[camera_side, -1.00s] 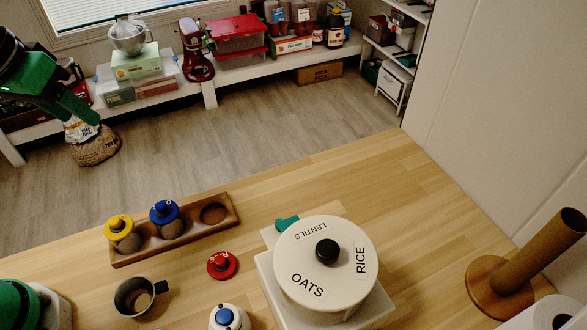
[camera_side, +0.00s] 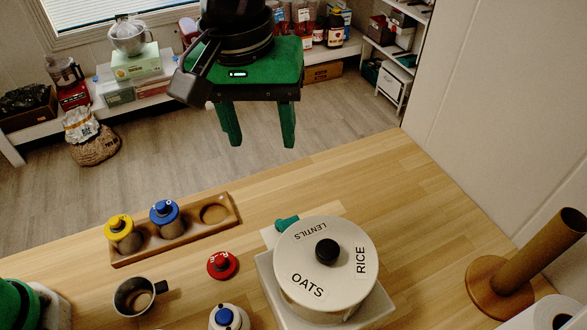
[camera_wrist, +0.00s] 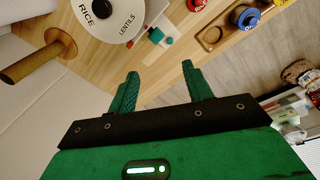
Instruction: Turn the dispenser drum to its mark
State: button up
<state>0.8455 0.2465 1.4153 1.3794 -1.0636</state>
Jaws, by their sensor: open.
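The dispenser drum (camera_side: 342,264) is a round white drum with a black centre knob (camera_side: 327,252), lettered LENTILS, RICE and OATS. It sits on a white base (camera_side: 272,292) on the wooden counter. A teal piece (camera_side: 287,224) sticks out at its back left edge, beside the LENTILS label. In the wrist view the drum (camera_wrist: 104,15) is at the top, partly cut off, and a small red spot shows near the teal piece (camera_wrist: 156,35). My gripper (camera_side: 260,140) is open and empty, above and behind the drum; its green fingers (camera_wrist: 158,75) are apart and clear of it.
A wooden tray (camera_side: 233,217) holds yellow-topped and blue-topped jars. A red lid (camera_side: 222,265), a metal cup (camera_side: 134,296) and a white jar with a blue button (camera_side: 229,317) stand left of the drum. A wooden post (camera_side: 538,255) stands at the right.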

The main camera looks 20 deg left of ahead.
send_over(328, 249)
notch_tip(328, 249, down, 3)
jog(key=shift+f+n+g+y, duration=0.1)
jog(key=shift+n+g+y, duration=0.2)
jog(key=shift+g+y, duration=0.1)
jog(key=shift+f, duration=3.95)
grip_shut()
